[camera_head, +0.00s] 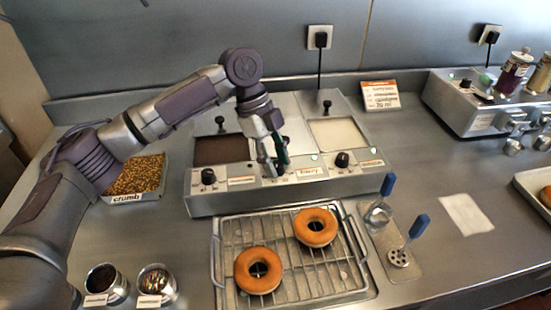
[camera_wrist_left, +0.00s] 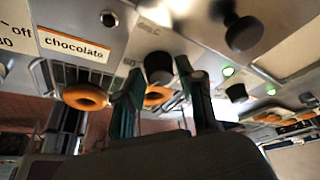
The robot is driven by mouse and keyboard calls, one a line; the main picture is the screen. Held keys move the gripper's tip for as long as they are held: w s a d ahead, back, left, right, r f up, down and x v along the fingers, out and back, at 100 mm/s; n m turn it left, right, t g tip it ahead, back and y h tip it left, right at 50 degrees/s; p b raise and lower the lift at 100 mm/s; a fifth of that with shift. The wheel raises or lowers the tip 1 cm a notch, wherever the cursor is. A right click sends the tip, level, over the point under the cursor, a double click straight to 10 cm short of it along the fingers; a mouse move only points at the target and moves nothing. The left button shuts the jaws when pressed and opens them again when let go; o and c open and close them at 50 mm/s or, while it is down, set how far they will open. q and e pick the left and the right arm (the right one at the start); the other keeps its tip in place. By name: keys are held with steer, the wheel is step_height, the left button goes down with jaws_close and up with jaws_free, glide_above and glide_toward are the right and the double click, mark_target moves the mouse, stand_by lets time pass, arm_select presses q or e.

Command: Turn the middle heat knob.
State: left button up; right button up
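The glaze station (camera_head: 235,200) stands on the counter with a row of black heat knobs along its front panel. The left knob (camera_head: 208,176) and the right knob (camera_head: 342,159) show clearly. The middle knob is hidden behind my left gripper (camera_head: 275,165) in the head view. In the left wrist view, a black knob (camera_wrist_left: 158,68) shows between the two fingers of my left gripper (camera_wrist_left: 160,95). The fingers are apart, with a small gap visible on each side of the knob; I cannot tell whether they touch it. My right gripper is not in view.
A wire rack (camera_head: 290,275) with two doughnuts sits in front of the station. Two blue-handled tools (camera_head: 398,257) stand right of it. A crumb tray (camera_head: 140,177) and two topping cups (camera_head: 155,283) are at left. The counter beyond the white paper (camera_head: 466,214) is partly clear.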

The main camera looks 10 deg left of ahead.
arm_select(q)
jaws_close()
steer(key=shift+r+n+p, duration=0.2)
steer(key=shift+n+p, duration=0.2)
steer(key=shift+p, duration=0.45)
steer(key=n+t+p, duration=0.1)
steer(key=n+p, duration=0.3)
steer(key=p, duration=0.2)
steer(key=n+t+p, duration=0.2)
steer(key=n+p, duration=0.3)
steer(key=p, duration=0.2)
steer(key=n+t+y+p, duration=0.1)
steer(key=n+t+p, duration=0.1)
steer(key=n+p, duration=0.2)
steer(key=shift+s+d+r+n+p, duration=0.1)
steer(key=shift+s+n+p, duration=0.2)
steer(key=shift+p, duration=1.15)
steer(key=shift+n+y+p, duration=0.4)
steer(key=shift+n+p, duration=0.4)
steer(key=shift+n, duration=0.2)
steer(key=shift+f+n+t+p, duration=0.25)
steer(key=shift+n+t+p, duration=0.15)
steer(key=shift+n, duration=0.2)
steer(key=shift+n+y, duration=0.3)
steer(key=o, duration=0.5)
jaws_free()
